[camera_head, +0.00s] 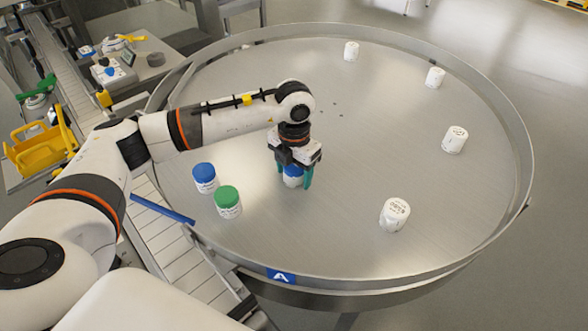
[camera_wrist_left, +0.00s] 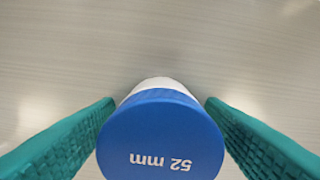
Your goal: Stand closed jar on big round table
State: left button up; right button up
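A white jar with a blue lid (camera_head: 293,181) stands upright between the fingers of my left gripper (camera_head: 294,178), over the left-middle part of the big round metal table (camera_head: 350,250). In the left wrist view the blue lid (camera_wrist_left: 160,138), printed "52 mm", sits between the two green fingers (camera_wrist_left: 160,115), which meet its sides. The gripper appears shut on the jar. The jar's base is at or close to the table top; I cannot tell whether it touches. My right gripper is not in view.
A blue-lidded jar (camera_head: 205,178) and a green-lidded jar (camera_head: 228,202) stand near the table's left rim. Several white jars, including a near one (camera_head: 394,214), stand along the right side. A raised rim surrounds the table. The table's middle is mostly clear.

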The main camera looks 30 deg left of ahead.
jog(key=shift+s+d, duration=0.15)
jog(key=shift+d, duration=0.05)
pick_arm(q)
jog(key=shift+r, duration=0.4)
notch_tip(320, 180, up, 11)
jog(key=shift+f+b, duration=0.15)
jog(key=shift+b, duration=1)
jog(key=shift+r, duration=0.4)
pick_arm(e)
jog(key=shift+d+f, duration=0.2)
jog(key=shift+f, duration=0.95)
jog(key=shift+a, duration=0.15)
